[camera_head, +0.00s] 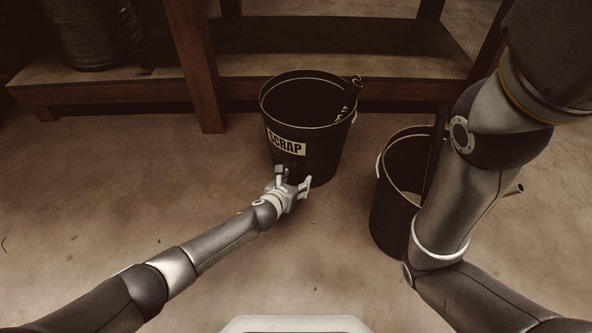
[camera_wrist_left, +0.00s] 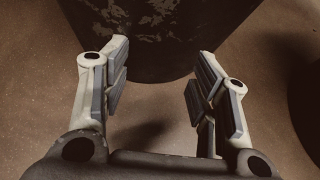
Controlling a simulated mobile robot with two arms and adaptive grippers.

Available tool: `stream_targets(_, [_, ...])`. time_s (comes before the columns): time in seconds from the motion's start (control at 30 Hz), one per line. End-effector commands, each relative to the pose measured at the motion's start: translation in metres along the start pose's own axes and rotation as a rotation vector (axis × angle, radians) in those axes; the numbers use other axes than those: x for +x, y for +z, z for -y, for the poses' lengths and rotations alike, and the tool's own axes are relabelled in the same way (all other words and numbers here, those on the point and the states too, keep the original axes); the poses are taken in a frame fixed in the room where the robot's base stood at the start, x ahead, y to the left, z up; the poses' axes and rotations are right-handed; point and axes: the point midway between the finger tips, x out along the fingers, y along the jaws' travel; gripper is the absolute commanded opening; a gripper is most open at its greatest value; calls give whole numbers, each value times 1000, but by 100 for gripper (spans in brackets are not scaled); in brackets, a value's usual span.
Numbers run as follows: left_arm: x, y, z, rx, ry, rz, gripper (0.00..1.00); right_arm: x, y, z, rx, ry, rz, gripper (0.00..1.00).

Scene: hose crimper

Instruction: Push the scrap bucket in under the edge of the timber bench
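The black scrap bucket (camera_head: 306,125), labelled SCRAP, stands upright on the floor in front of the timber bench (camera_head: 205,70). Its far rim overlaps the bench's low rail in the head view. Some contents show inside its rim. My left gripper (camera_head: 294,178) is low at the bucket's near side, fingers open and empty. In the left wrist view the bucket's dark wall (camera_wrist_left: 165,35) fills the top, just beyond the spread fingertips (camera_wrist_left: 160,62). I cannot tell whether they touch it. My right gripper is outside both views; only my right arm shows.
A second black bucket (camera_head: 388,215) stands to the right, partly hidden behind my right arm. A bench post (camera_head: 197,65) rises left of the scrap bucket. A dark ribbed container (camera_head: 95,35) sits on the low shelf at far left. Floor at left is clear.

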Motion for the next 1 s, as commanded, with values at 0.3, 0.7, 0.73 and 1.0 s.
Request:
stream_targets(0.3, [14, 8, -5, 1, -1, 2, 54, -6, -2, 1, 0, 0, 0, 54])
stream_targets(0.7, [30, 17, -13, 1, -1, 2, 54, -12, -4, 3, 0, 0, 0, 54])
stream_targets(0.73, [31, 17, -13, 2, -2, 2, 54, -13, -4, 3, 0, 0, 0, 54])
stream_targets(1.0, [42, 23, -19, 1, -1, 2, 54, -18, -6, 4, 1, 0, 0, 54])
